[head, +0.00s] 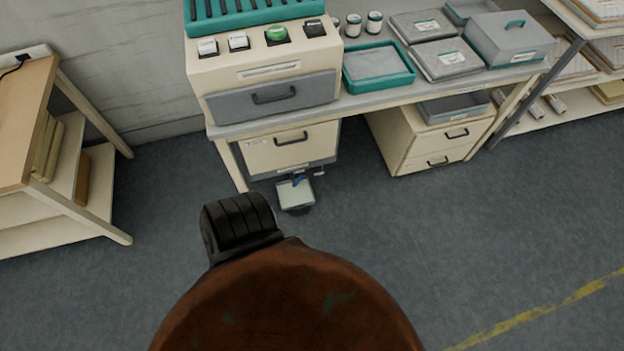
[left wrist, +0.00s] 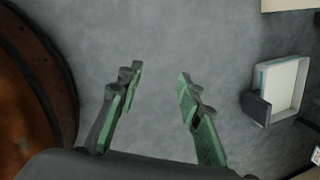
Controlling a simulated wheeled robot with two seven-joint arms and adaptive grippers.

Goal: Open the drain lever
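In the head view a small blue part (head: 300,180), which looks like the drain lever, sits low under the bench, just above a pale, square-topped container (head: 295,194) on the floor. It is too small to tell which way the lever is turned. In the left wrist view a white container with a dark grey side (left wrist: 285,85) stands at the right. My left gripper (left wrist: 159,75) is open and empty above bare floor, apart from that container and to its left. The lever is not clear in that view. My right gripper is not in view.
The bench (head: 390,100) carries a machine with a green button (head: 277,34) and grey and teal trays (head: 378,67). A drawer unit (head: 435,140) stands under its right side. A wooden shelf (head: 60,190) is at the left. The floor in front is clear.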

